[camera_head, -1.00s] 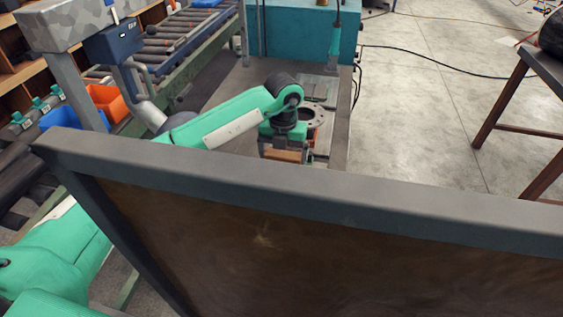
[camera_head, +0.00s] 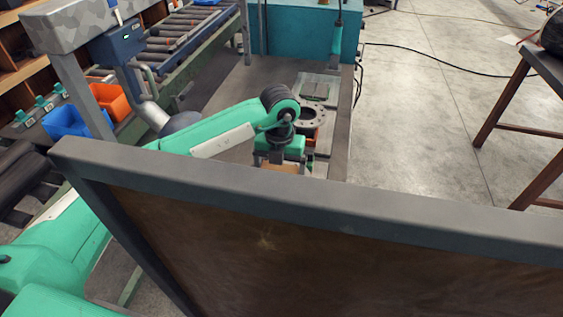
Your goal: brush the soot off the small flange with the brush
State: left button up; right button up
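My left arm reaches in from the left over the grey bench. Its gripper (camera_head: 279,158) points down at the near side of a dark round flange (camera_head: 318,116) with a hole in its middle. A tan, wood-coloured piece shows between the dark fingers. I cannot tell whether it is the brush or something behind them, nor whether the fingers touch it. The fingertips are partly hidden by the panel's top edge. Soot on the flange cannot be made out at this size. My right gripper is not in view.
A large dark-framed brown panel (camera_head: 330,265) fills the foreground and hides the near bench. Grey plates (camera_head: 318,88) lie behind the flange. A roller conveyor (camera_head: 185,35) and blue (camera_head: 75,122) and orange (camera_head: 110,98) bins are at left. The floor at right is open, with a table beyond.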

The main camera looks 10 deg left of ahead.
pick_arm(q)
jog(key=shift+s, duration=0.15)
jog(key=shift+w, duration=0.3)
jog(key=shift+w+f+b, duration=0.15)
jog(key=shift+w+b, duration=0.6)
jog(key=shift+w, duration=0.15)
jog(key=shift+w+b, duration=0.55)
jog(key=shift+w, duration=1.05)
jog(key=shift+r, duration=0.2)
notch_tip(320, 180, up, 7)
jog(key=p, duration=0.3)
